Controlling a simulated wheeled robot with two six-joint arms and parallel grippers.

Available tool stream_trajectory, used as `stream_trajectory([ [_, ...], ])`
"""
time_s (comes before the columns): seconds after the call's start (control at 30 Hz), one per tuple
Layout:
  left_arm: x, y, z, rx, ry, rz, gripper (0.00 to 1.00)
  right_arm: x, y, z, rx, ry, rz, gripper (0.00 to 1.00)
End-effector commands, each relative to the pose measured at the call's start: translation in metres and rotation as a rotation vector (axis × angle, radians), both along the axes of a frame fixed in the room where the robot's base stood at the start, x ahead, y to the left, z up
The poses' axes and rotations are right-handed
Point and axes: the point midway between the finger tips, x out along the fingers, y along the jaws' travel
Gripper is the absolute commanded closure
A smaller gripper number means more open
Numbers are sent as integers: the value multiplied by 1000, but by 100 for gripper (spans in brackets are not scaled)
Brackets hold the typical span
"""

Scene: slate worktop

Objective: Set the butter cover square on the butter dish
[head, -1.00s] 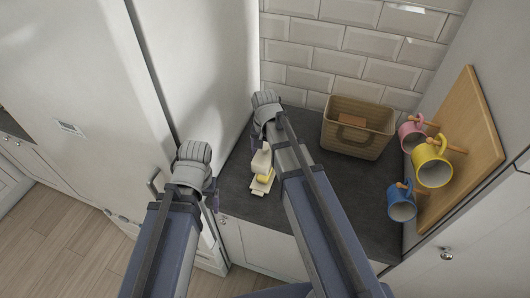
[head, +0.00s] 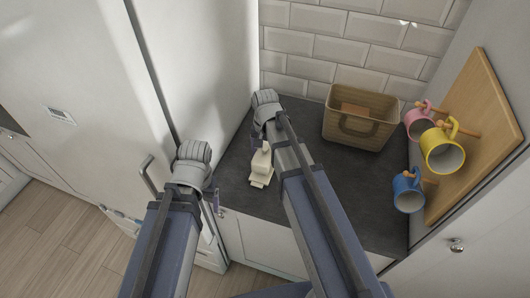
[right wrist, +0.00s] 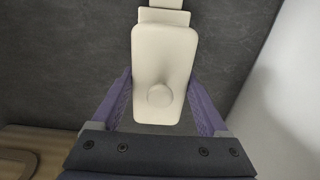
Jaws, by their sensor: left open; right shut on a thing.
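The cream butter cover (head: 262,159), a box shape with a round knob, is over the cream butter dish (head: 259,182). In the right wrist view the cover (right wrist: 162,60) lies between the two purple fingers of my right gripper (right wrist: 160,105), which is shut on it. The dish's end (right wrist: 166,17) sticks out past the cover's far end. The butter is hidden. I cannot tell whether the cover rests on the dish or hangs just above it. My left gripper (head: 213,196) is open and empty, left of the dish, off the worktop's front edge.
A woven basket (head: 357,110) stands at the back right. Blue (head: 408,192), yellow (head: 441,152) and pink (head: 418,122) mugs hang on a wooden board (head: 480,120) at right. The white wall is close on the left. The worktop (head: 350,195) is clear in the middle.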

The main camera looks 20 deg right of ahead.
Motion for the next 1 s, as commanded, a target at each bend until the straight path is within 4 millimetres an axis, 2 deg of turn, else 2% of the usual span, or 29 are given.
stream_trajectory([
  [0.03,0,0,-8,0,0,0,20,0,0,-8,0,0,0,87],
  [0.3,0,0,-26,0,0,1,20,0,0,-26,0,0,0,87],
  [0.7,0,0,-28,0,0,1,20,0,0,-28,0,0,0,87],
  [0.73,0,0,-28,0,0,1,20,0,0,-28,0,0,0,22],
  [0.9,0,0,-28,0,0,1,20,0,0,-28,0,0,0,3],
  [1.0,0,0,-28,0,0,1,20,0,0,-28,0,0,0,0],
])
